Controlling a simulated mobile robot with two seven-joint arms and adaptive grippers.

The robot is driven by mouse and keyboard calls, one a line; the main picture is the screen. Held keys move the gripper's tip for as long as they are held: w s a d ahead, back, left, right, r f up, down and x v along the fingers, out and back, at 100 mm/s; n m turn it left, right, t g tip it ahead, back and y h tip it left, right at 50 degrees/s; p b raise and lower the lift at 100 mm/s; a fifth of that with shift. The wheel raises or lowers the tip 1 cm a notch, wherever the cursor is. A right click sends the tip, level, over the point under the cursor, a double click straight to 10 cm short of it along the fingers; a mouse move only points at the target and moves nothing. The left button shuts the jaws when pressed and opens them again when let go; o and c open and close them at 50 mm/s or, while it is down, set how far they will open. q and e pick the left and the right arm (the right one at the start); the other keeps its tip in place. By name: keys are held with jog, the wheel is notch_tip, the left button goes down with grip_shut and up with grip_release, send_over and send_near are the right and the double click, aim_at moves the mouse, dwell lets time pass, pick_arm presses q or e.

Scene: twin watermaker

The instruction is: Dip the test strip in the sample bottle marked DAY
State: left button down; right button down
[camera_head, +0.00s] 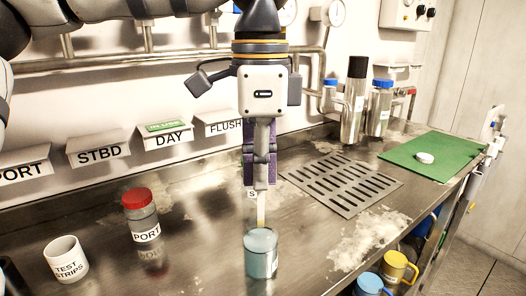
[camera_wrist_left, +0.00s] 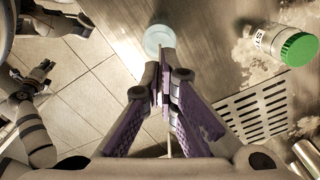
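My left gripper (camera_head: 260,180), also in the left wrist view (camera_wrist_left: 166,75), points down with its purple fingers shut on a thin pale test strip (camera_head: 261,212). A small tag marked S shows at its fingers. The strip hangs upright over a blue-grey bottle (camera_head: 262,262), which appears uncapped; its round top shows in the wrist view (camera_wrist_left: 158,36). The strip's lower end appears at or just above the mouth; I cannot tell if it is inside. The bottle's label is turned away and unreadable. My right gripper seems to be at the wrist view's left (camera_wrist_left: 42,72), its fingers unclear.
A red-capped PORT bottle (camera_head: 141,222) and a TEST STRIPS cup (camera_head: 66,262) stand left. A green-capped bottle (camera_wrist_left: 268,42) shows in the wrist view. A drain grate (camera_head: 340,184) and green mat (camera_head: 408,150) with a white lid (camera_head: 425,157) lie right. Mugs (camera_head: 398,268) hang at the front edge.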

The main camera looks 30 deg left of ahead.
aim_at(260, 207)
pick_arm(q)
jog(key=shift+s+f, duration=0.1)
jog(key=shift+f, duration=3)
pick_arm(e)
jog(key=shift+w+r, duration=0.5)
